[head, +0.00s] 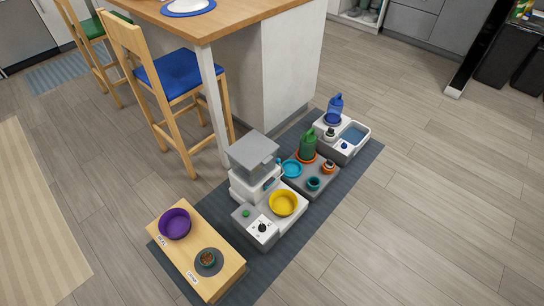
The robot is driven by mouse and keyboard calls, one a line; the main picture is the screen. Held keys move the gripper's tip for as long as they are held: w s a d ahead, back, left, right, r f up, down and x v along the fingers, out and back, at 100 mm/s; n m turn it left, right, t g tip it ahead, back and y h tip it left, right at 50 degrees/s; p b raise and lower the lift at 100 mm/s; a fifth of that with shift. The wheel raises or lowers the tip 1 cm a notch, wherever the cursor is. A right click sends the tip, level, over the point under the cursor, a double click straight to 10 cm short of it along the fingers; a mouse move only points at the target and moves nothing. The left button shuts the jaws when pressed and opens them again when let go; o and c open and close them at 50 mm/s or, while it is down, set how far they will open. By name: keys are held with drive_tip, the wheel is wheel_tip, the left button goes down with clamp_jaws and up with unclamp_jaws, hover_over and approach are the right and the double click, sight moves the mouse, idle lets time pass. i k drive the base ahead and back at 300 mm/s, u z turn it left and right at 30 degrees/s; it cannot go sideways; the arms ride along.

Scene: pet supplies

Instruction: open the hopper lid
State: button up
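The pet feeder (248,190) stands on a dark grey mat on the floor, in the middle of the head view. Its hopper has a grey lid (254,148) on top, which looks shut. A yellow bowl (283,203) sits at the feeder's front, beside a control box with a black dial (263,228) and a green button (246,213). My gripper is not in view.
A wooden stand (220,263) with a purple bowl (175,223) is left of the feeder. A grey tray with a green bottle (308,143) and a water unit (354,136) are to the right. A stool (176,76) and counter stand behind. The floor at right is clear.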

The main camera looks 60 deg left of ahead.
sight(253, 148)
drive_tip(key=u, duration=0.6)
drive_tip(key=i, duration=0.9)
drive_tip(key=u, duration=0.7)
